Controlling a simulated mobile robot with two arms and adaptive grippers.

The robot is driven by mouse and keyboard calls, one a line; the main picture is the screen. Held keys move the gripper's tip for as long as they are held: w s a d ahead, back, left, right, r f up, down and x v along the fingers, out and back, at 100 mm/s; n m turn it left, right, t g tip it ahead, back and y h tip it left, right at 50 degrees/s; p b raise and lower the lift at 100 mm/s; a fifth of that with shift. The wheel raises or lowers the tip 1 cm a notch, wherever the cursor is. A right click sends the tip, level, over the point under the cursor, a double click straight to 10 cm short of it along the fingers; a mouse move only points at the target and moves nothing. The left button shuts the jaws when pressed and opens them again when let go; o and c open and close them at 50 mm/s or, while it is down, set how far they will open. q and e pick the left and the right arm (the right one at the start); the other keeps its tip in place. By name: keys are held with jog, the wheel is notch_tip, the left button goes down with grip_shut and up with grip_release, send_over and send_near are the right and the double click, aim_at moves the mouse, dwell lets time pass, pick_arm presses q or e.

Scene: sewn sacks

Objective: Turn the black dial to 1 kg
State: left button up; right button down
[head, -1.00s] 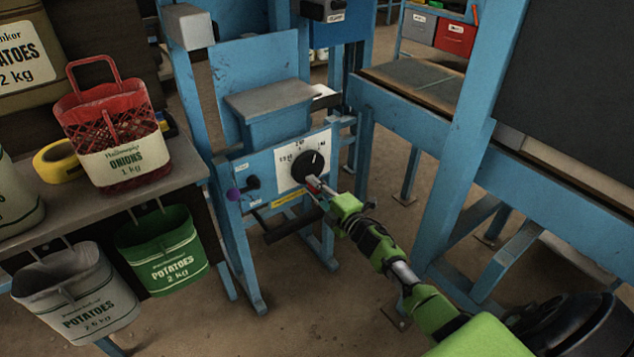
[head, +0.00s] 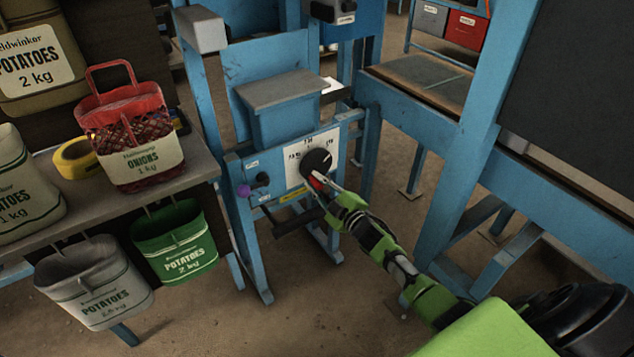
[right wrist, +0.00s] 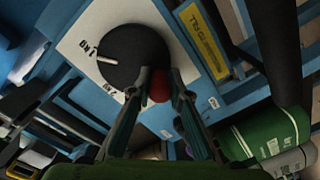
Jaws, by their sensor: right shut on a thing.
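The black dial (head: 317,161) sits on a white scale plate (head: 295,157) on the blue machine's front panel. My left gripper is not in view.
A purple knob (head: 244,191) and a dark knob (head: 262,179) sit left of the dial. A bench (head: 190,179) at left bears a red onion bag (head: 127,130); a green sack (head: 175,243) and a grey sack (head: 95,283) hang below. A blue frame (head: 450,170) stands at right.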

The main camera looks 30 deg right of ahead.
dwell(0.4)
jog(key=c, duration=1.9)
grip_release()
jog(key=s, duration=0.8)
jog(key=s+d, duration=0.1)
jog(key=s, duration=0.3)
jog(key=shift+r, duration=0.15)
